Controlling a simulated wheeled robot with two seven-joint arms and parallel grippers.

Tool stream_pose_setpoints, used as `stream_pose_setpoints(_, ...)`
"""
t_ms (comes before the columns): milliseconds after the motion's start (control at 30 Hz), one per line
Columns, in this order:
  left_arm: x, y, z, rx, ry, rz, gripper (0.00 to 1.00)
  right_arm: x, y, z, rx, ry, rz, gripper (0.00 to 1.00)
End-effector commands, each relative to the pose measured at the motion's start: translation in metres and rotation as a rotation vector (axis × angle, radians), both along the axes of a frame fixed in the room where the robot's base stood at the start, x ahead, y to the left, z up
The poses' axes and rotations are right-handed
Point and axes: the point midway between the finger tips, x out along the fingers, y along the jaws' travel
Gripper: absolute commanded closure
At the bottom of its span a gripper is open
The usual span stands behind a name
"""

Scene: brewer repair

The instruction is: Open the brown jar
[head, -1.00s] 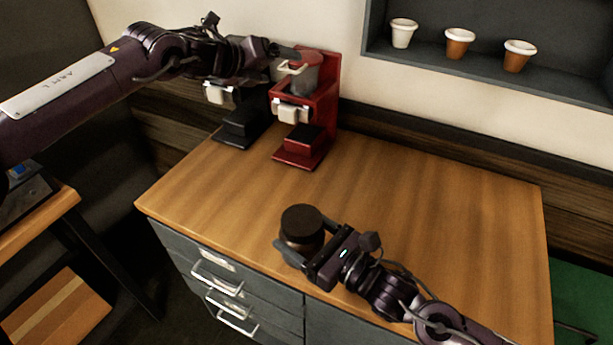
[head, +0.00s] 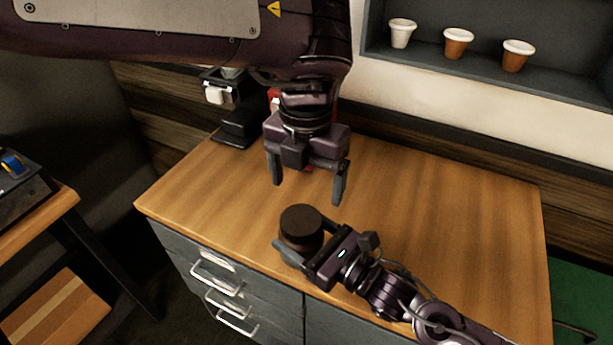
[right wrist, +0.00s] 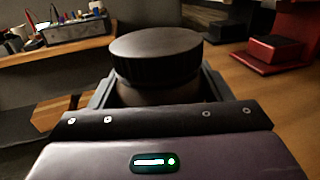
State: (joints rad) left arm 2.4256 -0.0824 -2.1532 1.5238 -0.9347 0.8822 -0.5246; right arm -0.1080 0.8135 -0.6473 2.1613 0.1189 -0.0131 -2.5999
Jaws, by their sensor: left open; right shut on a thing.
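The brown jar (head: 301,229), with a dark round lid on top, is upright near the front edge of the counter. In the right wrist view its ribbed lid (right wrist: 156,54) sits on the jar, above the fingers. My right gripper (head: 296,257) is shut on the jar's body from the right, below the lid. My left gripper (head: 308,186) is open and empty, fingers pointing down, above and behind the jar and apart from it. The lower part of the jar is hidden by my right gripper.
The black brewer (head: 237,125) stands at the back left of the counter (head: 440,220). The red brewer is mostly hidden behind my left arm; its red base shows in the right wrist view (right wrist: 274,50). Cups (head: 458,43) stand on a wall shelf. The counter's right side is clear.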

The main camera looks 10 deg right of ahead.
Motion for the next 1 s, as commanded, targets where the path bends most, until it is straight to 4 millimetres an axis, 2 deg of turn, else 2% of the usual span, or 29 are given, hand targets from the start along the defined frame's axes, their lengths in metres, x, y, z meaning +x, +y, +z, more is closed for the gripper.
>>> stream_pose_setpoints(533,-0.001,0.002,-0.07,0.008,0.002,0.0,0.16,0.0,0.0,0.002,0.003,-0.004,0.0,0.92)
stream_pose_setpoints(700,-0.001,0.002,-0.078,0.007,0.0,0.001,0.16,0.0,0.0,0.002,0.003,-0.004,0.0,0.92)
stream_pose_setpoints(933,-0.001,0.002,-0.078,0.007,-0.001,0.001,0.16,0.0,0.0,0.002,0.003,-0.004,0.0,0.92)
stream_pose_setpoints(1000,-0.001,0.002,-0.078,0.007,-0.001,0.001,0.24,0.0,0.0,0.002,0.003,-0.004,0.0,0.92)
